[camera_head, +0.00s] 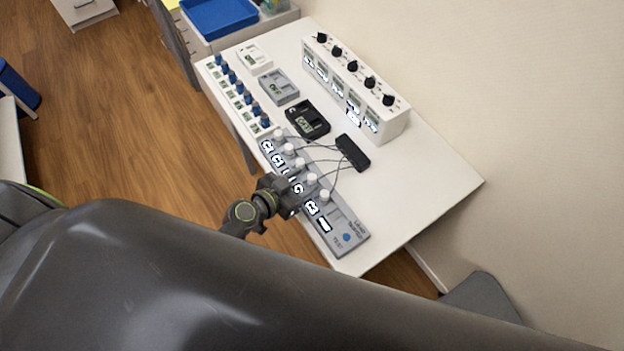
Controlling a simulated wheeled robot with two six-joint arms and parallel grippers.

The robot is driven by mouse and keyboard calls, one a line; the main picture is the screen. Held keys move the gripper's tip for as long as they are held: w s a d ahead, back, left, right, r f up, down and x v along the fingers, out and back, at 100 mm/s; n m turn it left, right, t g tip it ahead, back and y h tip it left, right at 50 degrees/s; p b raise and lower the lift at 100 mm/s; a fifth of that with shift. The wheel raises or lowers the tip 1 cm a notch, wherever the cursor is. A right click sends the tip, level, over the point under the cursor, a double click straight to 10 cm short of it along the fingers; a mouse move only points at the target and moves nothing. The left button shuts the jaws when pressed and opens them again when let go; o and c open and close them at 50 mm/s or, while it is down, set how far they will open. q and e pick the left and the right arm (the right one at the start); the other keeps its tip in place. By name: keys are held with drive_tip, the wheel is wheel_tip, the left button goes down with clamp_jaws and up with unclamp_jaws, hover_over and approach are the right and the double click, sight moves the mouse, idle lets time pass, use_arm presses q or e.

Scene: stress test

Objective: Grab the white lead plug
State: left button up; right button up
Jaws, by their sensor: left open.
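A grey panel strip (347,240) with labelled positions lies along the near-left edge of the white table. Several white plugs stand in a row on it, among them one at the upper end (278,134), one in the middle (300,163) and one at the lower end (324,196). Thin dark leads run from some of them to a black block (352,153). My left gripper (291,199) is open at the strip's left edge, beside the lower plugs. It covers part of the strip; I cannot tell whether it touches a plug. My right gripper is out of view.
A white box with black knobs (391,128) stands near the wall. A black meter (307,119), a grey meter (279,87) and a white meter (254,57) lie beyond the strip, beside a row of blue knobs (240,91). The table's right part (430,165) is clear.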

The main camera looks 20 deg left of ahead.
sight(309, 180)
use_arm(q)
drive_tip(key=shift+d+x, duration=0.15)
drive_tip(key=shift+x, duration=1.2)
drive_tip(key=shift+d+x, duration=0.15)
drive_tip(key=shift+x, duration=1.15)
drive_tip(key=shift+s+r, duration=0.1)
drive_tip(key=shift+s, duration=0.05)
clamp_jaws()
drive_tip(key=shift+r, duration=0.1)
